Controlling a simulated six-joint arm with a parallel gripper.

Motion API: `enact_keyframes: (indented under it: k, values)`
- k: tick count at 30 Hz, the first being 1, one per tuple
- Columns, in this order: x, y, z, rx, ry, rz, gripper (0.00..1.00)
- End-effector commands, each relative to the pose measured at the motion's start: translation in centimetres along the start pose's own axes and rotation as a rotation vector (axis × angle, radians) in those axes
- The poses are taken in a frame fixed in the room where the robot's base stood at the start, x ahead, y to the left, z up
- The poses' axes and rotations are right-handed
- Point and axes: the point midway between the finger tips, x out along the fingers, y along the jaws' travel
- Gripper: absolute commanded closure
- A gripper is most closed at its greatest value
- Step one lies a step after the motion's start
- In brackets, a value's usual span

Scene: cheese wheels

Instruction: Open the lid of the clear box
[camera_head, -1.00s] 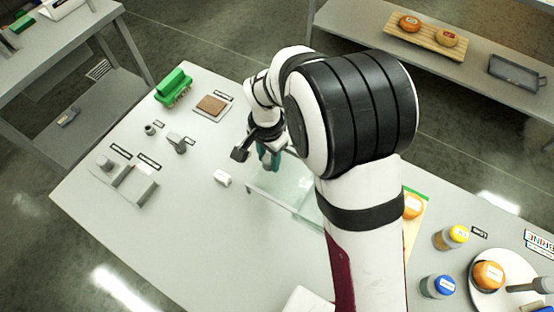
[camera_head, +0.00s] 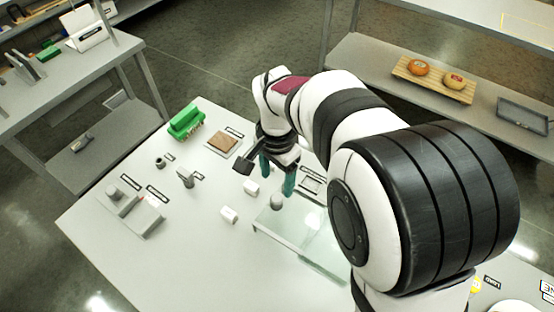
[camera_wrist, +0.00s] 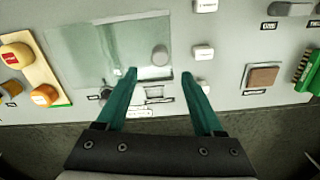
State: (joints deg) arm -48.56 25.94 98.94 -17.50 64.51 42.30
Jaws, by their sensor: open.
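The clear box (camera_head: 310,250) lies on the grey table, partly hidden behind my arm. A grey round knob (camera_head: 277,200) stands at its far left end. In the wrist view the box (camera_wrist: 100,50) looks like a pale green glassy rectangle, with the knob (camera_wrist: 160,55) near its right side. The lid cannot be told apart from the box. My gripper (camera_head: 276,178) has teal fingers and is open and empty, just beyond the knob and apparently above table height. In the wrist view its fingertips (camera_wrist: 158,75) are spread, with the knob ahead between their lines.
Two small white blocks (camera_head: 228,215) (camera_head: 251,187) lie left of the box. Orange cheese wheels (camera_wrist: 45,95) sit on a board left in the wrist view.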

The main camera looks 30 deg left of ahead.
Motion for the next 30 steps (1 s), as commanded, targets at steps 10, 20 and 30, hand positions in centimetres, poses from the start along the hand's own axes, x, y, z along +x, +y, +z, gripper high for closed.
enact_keyframes:
  k: [10, 20, 30]
  values:
    - [-6.7, 0.0, 0.0, 0.0, 0.001, -0.001, 0.31]
    - [-6.9, 0.0, 0.0, 0.0, 0.0, 0.001, 0.31]
    - [-9.6, 12.2, -1.9, 0.107, -0.036, -0.031, 0.31]
